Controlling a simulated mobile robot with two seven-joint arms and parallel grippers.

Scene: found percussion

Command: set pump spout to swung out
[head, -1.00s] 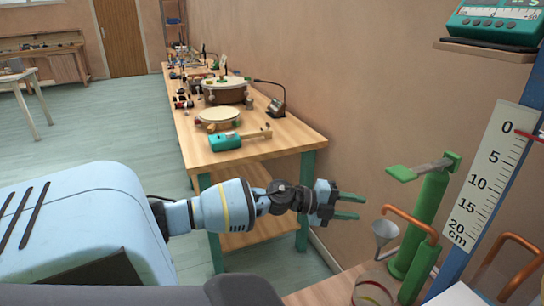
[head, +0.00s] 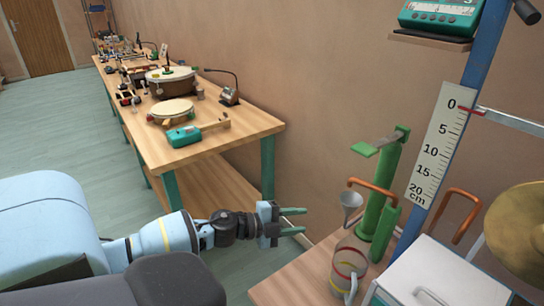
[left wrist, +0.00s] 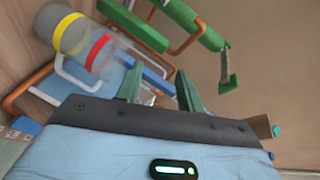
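The green pump (head: 380,195) stands upright near the wall. Its copper-coloured spout (head: 372,186) arches out to the left, and a small grey funnel (head: 350,200) shows near the spout's outer end. A flat green lever (head: 378,143) sits on top. My left gripper (head: 293,221) is left of the pump and funnel, apart from them, with its green fingers spread and nothing between them. In the left wrist view the two fingers (left wrist: 160,90) are apart, and the green pump (left wrist: 205,32) appears tilted beyond them. My right gripper is out of view.
A glass jar with red and yellow bands (head: 349,263) stands below the funnel. A white box (head: 425,275), a copper-coloured loop (head: 468,205), a scale board (head: 440,140) and a brass cymbal (head: 520,230) are to the right. A long wooden bench (head: 225,140) runs behind my left arm.

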